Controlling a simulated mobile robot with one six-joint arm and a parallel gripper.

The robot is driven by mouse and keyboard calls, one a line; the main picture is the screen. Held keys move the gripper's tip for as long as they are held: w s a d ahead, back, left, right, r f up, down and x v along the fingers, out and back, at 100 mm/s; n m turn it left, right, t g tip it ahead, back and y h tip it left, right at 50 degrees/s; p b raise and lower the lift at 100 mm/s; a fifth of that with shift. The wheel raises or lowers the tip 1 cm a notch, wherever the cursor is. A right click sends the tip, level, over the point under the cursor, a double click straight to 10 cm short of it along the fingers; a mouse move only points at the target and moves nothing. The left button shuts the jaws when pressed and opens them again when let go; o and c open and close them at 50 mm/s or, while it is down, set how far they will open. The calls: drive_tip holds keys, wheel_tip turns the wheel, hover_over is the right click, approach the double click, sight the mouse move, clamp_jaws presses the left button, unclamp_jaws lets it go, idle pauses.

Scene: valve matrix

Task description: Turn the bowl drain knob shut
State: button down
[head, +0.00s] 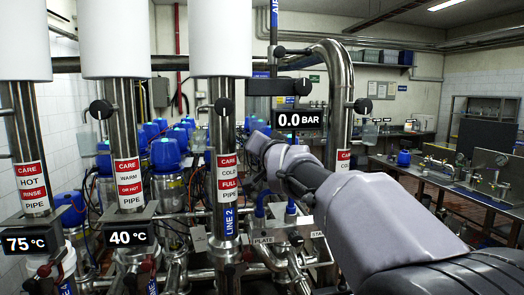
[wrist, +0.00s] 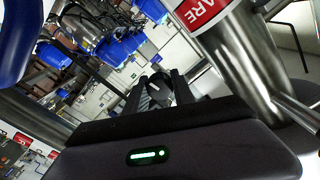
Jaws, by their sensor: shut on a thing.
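In the wrist view my gripper (wrist: 160,82) has its two dark fingers closed around a small black knob (wrist: 157,91). The knob sits between the fingertips, and its far side and any mark on it are hidden. No label in view names it as the bowl drain knob. In the head view my pale arm (head: 370,215) reaches in from the lower right, past the middle pipes. My fingers and the held knob cannot be made out there.
A steel pipe (wrist: 255,60) with a red label stands close on the right in the wrist view. In the head view, labelled pipes (head: 225,150) and a 0.0 BAR display (head: 299,120) stand near my arm. Blue-topped vessels (head: 165,154) crowd behind; a bench (head: 450,180) is at right.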

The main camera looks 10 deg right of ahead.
drive_tip(key=shift+m, duration=0.9)
drive_tip(key=c, duration=1.3)
unclamp_jaws()
drive_tip(key=shift+c, duration=0.2)
drive_tip(key=s+b, duration=0.1)
drive_tip(key=s, duration=1.6)
drive_tip(key=shift+s, duration=0.2)
